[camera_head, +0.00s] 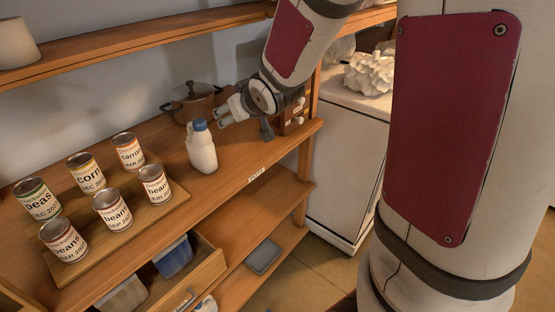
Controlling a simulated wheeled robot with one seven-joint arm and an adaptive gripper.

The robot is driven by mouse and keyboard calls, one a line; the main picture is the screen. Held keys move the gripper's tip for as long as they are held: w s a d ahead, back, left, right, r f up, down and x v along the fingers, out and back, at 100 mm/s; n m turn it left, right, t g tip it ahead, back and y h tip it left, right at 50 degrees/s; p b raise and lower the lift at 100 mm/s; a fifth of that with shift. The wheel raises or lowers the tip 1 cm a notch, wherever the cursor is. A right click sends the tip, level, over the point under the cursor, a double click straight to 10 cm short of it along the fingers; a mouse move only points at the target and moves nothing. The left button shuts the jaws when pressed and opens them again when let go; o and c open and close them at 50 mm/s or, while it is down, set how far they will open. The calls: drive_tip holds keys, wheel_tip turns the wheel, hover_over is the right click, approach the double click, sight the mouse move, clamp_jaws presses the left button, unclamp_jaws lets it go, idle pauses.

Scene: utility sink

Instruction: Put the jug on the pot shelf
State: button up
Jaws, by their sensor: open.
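The jug (203,153) is white with a blue cap. It stands upright on the wooden shelf (235,163), near its front edge, where a small label (256,175) seems to read "POT"; the lettering is small. A lidded pot (188,103) sits behind the jug on the same shelf, partly hidden by my gripper. My gripper (219,117) is open, just above and to the right of the jug's cap. Nothing shows between its fingers, and it looks apart from the jug.
Several cans stand on a wooden board (165,207) to the left. A brown object (297,112) stands right of my gripper. An upper shelf (130,40) runs above. Below are an open drawer (200,272) and a lower shelf (245,225). A white cabinet (335,190) stands to the right.

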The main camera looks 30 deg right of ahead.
drive_tip(key=s+a+r+g, duration=0.1)
drive_tip(key=s+a+r, duration=0.1)
drive_tip(key=s, duration=0.7)
drive_tip(key=s+a+r+g, duration=0.2)
drive_tip(key=s+r, duration=0.1)
drive_tip(key=s, duration=0.7)
drive_tip(key=s+a+r+g, duration=0.2)
drive_tip(key=s+a, duration=0.1)
drive_tip(key=s, duration=0.7)
drive_tip(key=shift+r+m+y, duration=0.25)
drive_tip(key=shift+m+y, duration=0.05)
drive_tip(key=shift+m, duration=0.1)
drive_tip(key=shift+s, duration=0.15)
